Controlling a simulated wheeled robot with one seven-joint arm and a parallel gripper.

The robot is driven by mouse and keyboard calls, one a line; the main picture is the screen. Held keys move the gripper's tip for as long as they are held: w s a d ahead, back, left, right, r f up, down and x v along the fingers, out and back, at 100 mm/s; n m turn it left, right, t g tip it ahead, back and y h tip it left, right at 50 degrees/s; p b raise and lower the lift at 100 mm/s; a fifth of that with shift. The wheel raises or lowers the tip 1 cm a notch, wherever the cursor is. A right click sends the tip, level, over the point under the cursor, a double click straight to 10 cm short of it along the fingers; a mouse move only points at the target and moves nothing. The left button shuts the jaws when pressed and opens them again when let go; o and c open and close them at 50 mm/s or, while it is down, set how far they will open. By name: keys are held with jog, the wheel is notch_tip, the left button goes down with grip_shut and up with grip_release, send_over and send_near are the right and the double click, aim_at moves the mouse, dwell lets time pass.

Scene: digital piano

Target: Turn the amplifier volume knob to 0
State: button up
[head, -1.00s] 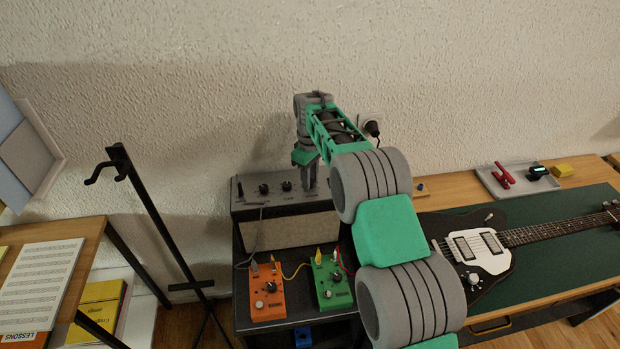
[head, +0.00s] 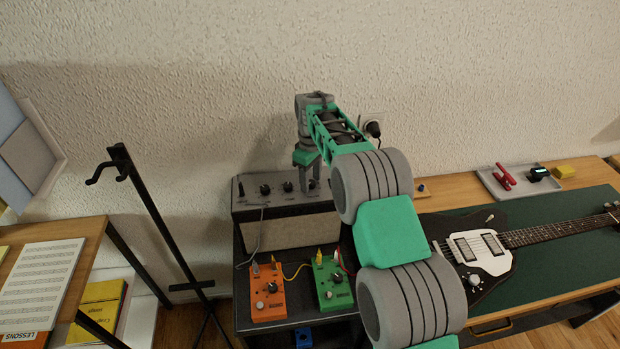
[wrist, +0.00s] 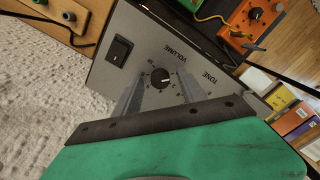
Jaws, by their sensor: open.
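The grey amplifier (head: 290,232) stands at the back against the wall, with its control panel on top. The black volume knob (wrist: 160,78) is in the middle of the wrist view, on the grey panel beside the word VOLUME. It has a small light pointer mark, and printed scale marks surround it; the exact setting is too small to read. My gripper (wrist: 160,84) is open over the panel, one finger on each side of the knob. I cannot tell whether either finger touches it. In the head view my gripper (head: 310,184) hides this knob.
Other amplifier knobs (head: 265,189) sit left of my gripper. A black rocker switch (wrist: 119,49) is beside the volume knob. An orange pedal (head: 267,293) and a green pedal (head: 332,283) with cables lie in front. A black stand (head: 160,225) is at left, a guitar (head: 480,250) at right.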

aim_at(311, 182)
notch_tip(311, 182, up, 8)
jog(key=shift+f+b, duration=0.1)
jog(key=shift+b, duration=0.35)
jog(key=s+d+r+m+t, duration=0.2)
jog(key=s+d+r+m, duration=0.25)
jog(key=s+r, duration=0.6)
jog(key=s+d+f+m, duration=0.1)
jog(key=s+f, duration=0.1)
jog(key=s, duration=0.5)
jog(key=s+d+f+m+t, duration=0.1)
jog(key=s+d+f+m, duration=0.1)
jog(key=s, duration=0.6)
jog(key=s+d+f+m, duration=0.1)
jog(key=s+f+m, duration=0.1)
jog(key=s, duration=0.5)
jog(key=shift+s+d+f, duration=0.3)
jog(key=shift+d+f, duration=0.05)
jog(key=shift+f, duration=0.4)
jog(key=shift+m, duration=0.25)
